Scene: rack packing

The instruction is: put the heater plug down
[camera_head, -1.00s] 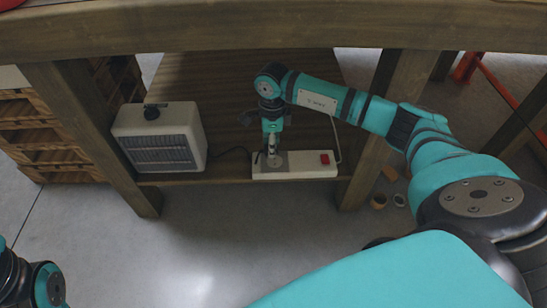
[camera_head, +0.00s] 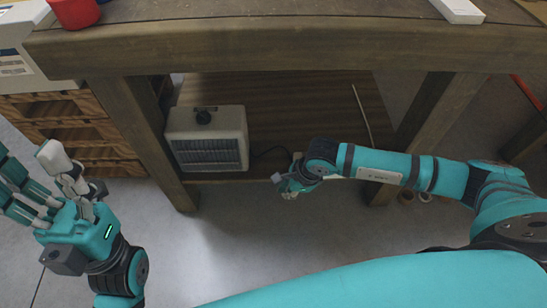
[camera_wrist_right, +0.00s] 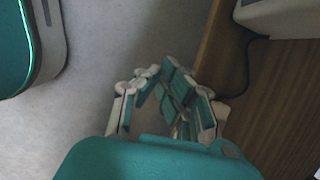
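The white heater (camera_head: 207,140) stands on the lower shelf at left, its dark cable (camera_head: 268,152) running right towards my right gripper (camera_head: 287,183). This gripper is at the shelf's front edge, low in front of the power strip. In the right wrist view, the gripper (camera_wrist_right: 162,90) has its jointed fingers bent towards each other, beside the shelf edge. I cannot make out the heater plug or tell whether the fingers hold it. The power strip (camera_head: 334,177) is mostly hidden behind my right arm. My left gripper (camera_head: 35,180) is raised at far left, fingers spread and empty.
The table's thick front beam (camera_head: 290,42) runs above the shelf (camera_head: 290,95), with wooden legs at both sides. Wooden crates (camera_head: 70,130) stand at left behind the left gripper. A red container (camera_head: 75,12) is on the tabletop. The floor (camera_head: 235,240) in front is clear.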

